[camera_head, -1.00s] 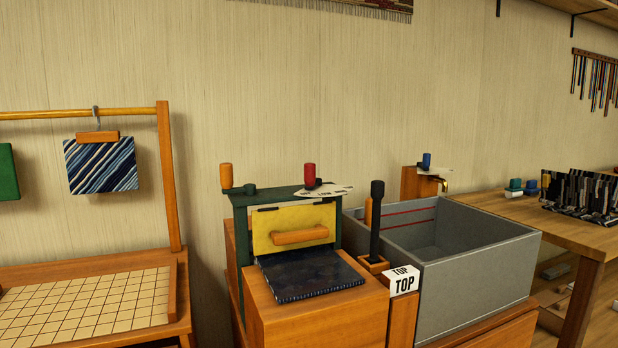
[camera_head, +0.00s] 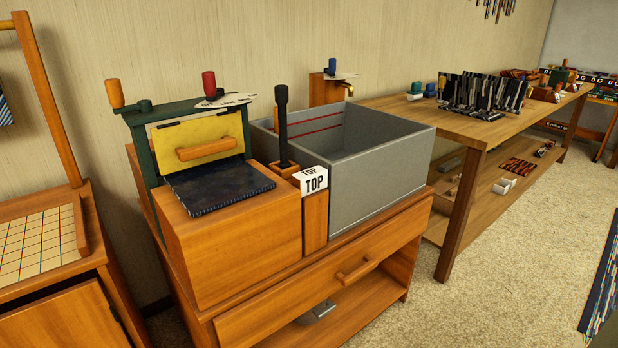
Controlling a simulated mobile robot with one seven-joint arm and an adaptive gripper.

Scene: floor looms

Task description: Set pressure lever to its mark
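A green-framed press (camera_head: 143,160) with a yellow plate (camera_head: 200,136) stands on a wooden cabinet. On its top bar is a red-knobbed lever (camera_head: 209,84) beside a white marked scale plate (camera_head: 232,100); the markings are too small to read. I cannot tell for certain which one is the pressure lever. My gripper is not in view.
A grey open basin (camera_head: 380,175) adjoins the press, with a blue-knobbed tap (camera_head: 332,67) behind. Below is a drawer (camera_head: 340,290). A gridded board table (camera_head: 38,240) stands left, a long wooden table (camera_head: 480,128) right.

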